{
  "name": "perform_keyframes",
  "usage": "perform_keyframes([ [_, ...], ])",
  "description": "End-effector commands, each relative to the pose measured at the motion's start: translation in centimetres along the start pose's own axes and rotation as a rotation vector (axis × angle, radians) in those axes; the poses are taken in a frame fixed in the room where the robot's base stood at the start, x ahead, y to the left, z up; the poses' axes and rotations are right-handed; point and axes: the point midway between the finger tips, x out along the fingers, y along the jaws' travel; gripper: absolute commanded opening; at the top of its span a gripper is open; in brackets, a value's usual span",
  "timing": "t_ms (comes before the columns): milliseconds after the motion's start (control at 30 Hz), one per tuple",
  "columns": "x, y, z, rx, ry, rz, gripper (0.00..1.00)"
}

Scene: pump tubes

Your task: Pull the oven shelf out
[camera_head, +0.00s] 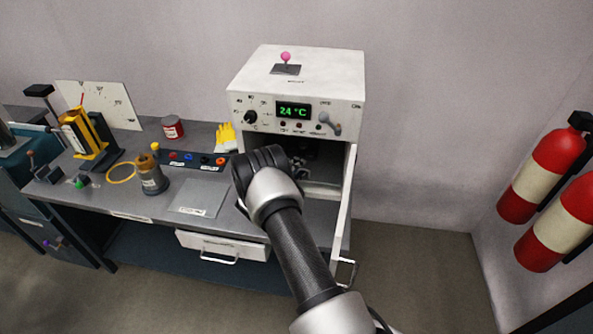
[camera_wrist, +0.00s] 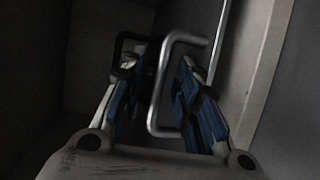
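The white oven (camera_head: 300,85) stands on the bench, its display reading 24 °C. Its door (camera_head: 344,210) is open on the right. A pale shelf edge (camera_head: 322,184) shows low in the opening; the arm hides the rest. My gripper (camera_head: 300,166) reaches into the dark opening, mostly hidden behind my wrist. In the wrist view, my gripper (camera_wrist: 160,85) has its two blue-padded fingers apart. A bent metal handle (camera_wrist: 156,85) lies between them, nearer the left finger. Whether it touches either finger is hard to tell. The shelf itself is not clear in the wrist view.
A drawer (camera_head: 222,246) below the bench stands partly open. A brown bottle (camera_head: 150,175), a red can (camera_head: 172,127) and yellow gloves (camera_head: 226,137) sit left of the oven. Fire extinguishers (camera_head: 541,175) hang at the right. The floor right of the door is clear.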

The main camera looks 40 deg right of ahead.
Motion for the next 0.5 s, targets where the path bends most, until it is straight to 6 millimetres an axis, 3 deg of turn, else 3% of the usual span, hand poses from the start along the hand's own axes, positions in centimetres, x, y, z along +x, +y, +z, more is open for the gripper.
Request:
perform_keyframes([
  [300, 0.23, 0.04, 0.03, 0.000, 0.000, 0.000, 0.29],
  [500, 0.21, 0.04, 0.02, 0.000, -0.001, 0.000, 0.16],
])
